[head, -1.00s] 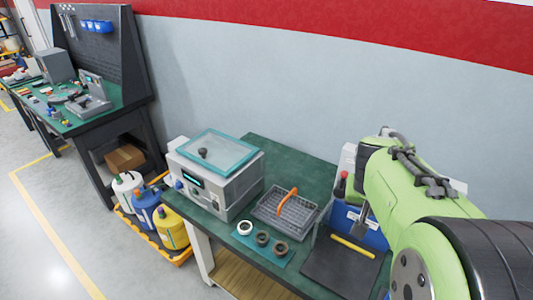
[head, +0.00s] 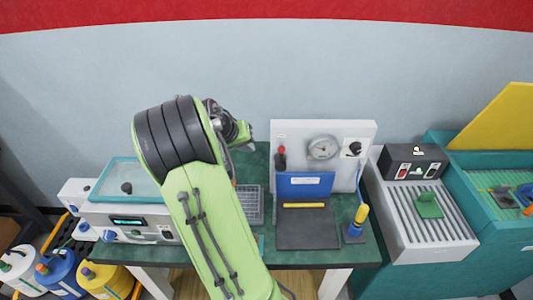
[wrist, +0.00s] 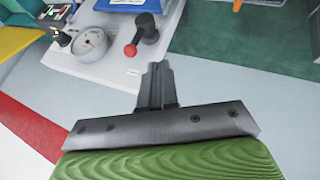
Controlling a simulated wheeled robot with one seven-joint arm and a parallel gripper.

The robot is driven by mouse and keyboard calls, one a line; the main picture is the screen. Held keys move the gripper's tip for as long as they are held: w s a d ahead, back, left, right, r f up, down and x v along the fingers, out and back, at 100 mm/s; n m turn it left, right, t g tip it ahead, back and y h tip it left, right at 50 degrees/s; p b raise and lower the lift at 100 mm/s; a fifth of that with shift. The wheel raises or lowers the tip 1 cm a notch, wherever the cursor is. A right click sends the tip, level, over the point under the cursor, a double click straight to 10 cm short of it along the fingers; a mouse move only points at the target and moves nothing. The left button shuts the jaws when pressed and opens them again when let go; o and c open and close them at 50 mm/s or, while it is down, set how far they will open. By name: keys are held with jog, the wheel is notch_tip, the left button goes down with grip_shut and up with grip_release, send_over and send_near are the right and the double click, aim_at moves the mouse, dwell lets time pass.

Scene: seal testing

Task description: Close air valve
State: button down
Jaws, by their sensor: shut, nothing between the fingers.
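A white panel (head: 300,130) stands at the back of the table, with a blue front part below it. A red-tipped black lever (head: 281,155), which looks like the air valve, is on its left. A round gauge (head: 322,147) is in the middle and a black knob (head: 353,149) on the right. In the wrist view the lever's red ball (wrist: 130,50), its black body (wrist: 147,28) and the gauge (wrist: 90,45) appear above my gripper (wrist: 156,68). My gripper is shut and empty, apart from the lever. My arm hides the gripper's fingertips in the head view.
A grey basket (head: 250,205) is beside the arm. A black mat (head: 307,230) holds a yellow bar.

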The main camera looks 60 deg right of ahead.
aim_at(281, 157)
jog(key=s+d+f, duration=0.1)
jog(key=d+f, duration=0.1)
jog(key=s+d+f, duration=0.1)
jog(key=d+f, duration=0.2)
jog(key=s+d+f, duration=0.2)
jog(key=d+f, duration=0.1)
jog(key=shift+s+p, duration=0.1)
jog(key=shift+p, duration=0.3)
jog(key=shift+d, duration=0.1)
jog(key=shift+s+r+t, duration=0.1)
jog(key=shift+s+t, duration=0.1)
jog(key=shift+t, duration=0.1)
jog(key=shift+s+d+y, duration=0.1)
jog(key=shift+d+y, duration=0.05)
jog(key=shift+y, duration=0.15)
